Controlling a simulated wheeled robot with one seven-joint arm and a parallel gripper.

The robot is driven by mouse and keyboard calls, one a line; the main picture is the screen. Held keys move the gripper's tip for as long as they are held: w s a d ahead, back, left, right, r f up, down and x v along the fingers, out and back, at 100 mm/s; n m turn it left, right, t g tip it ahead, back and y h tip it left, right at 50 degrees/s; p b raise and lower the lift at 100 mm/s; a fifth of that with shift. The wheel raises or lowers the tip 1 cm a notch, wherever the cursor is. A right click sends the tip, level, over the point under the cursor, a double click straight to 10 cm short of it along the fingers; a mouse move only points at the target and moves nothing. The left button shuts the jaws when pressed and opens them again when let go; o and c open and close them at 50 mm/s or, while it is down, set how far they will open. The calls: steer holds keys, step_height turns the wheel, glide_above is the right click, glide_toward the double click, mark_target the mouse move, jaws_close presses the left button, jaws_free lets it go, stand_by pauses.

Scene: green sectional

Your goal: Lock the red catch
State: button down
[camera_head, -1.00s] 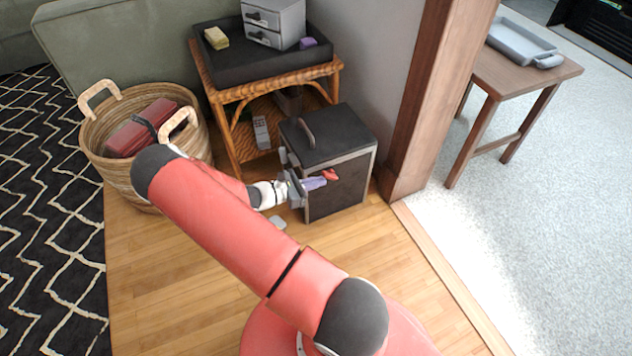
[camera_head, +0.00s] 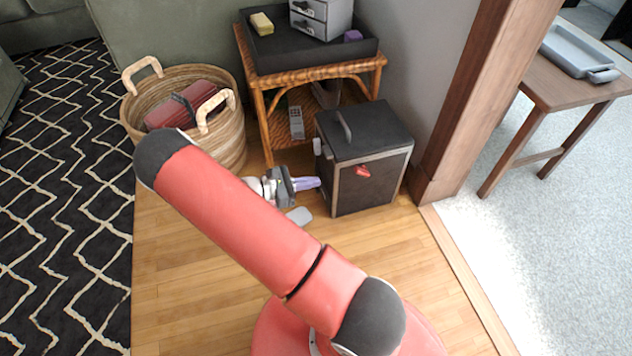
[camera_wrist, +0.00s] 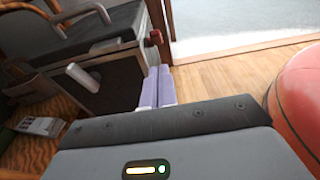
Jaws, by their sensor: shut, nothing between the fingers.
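The red catch (camera_head: 363,171) sits on the front face of a dark box (camera_head: 390,178) with a grey frame and a black lid. The fingers also show in the wrist view (camera_wrist: 157,86), side by side beside the box.
A wicker basket (camera_head: 228,150) with a red item stands left. A rattan table (camera_head: 262,85) with a black tray is behind. A grey flat object (camera_head: 299,215) lies on the floor below my gripper. A wooden post (camera_head: 475,95) stands right; the front floor is clear.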

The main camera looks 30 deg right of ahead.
step_height(320, 180, down, 6)
steer(key=a+h+b, duration=0.1)
steer(key=h+b, duration=0.1)
steer(key=b, duration=0.1)
steer(key=shift+b, duration=0.35)
glide_toward(361, 170)
steer(key=d+f, duration=0.4)
steer(key=f, duration=0.1)
steer(key=shift+s+d+r, duration=0.35)
steer(key=shift+d+r, duration=0.15)
steer(key=shift+r, duration=0.2)
steer(key=shift+s+d+r, duration=0.35)
steer(key=shift+d+r, duration=0.15)
steer(key=shift+r, duration=0.2)
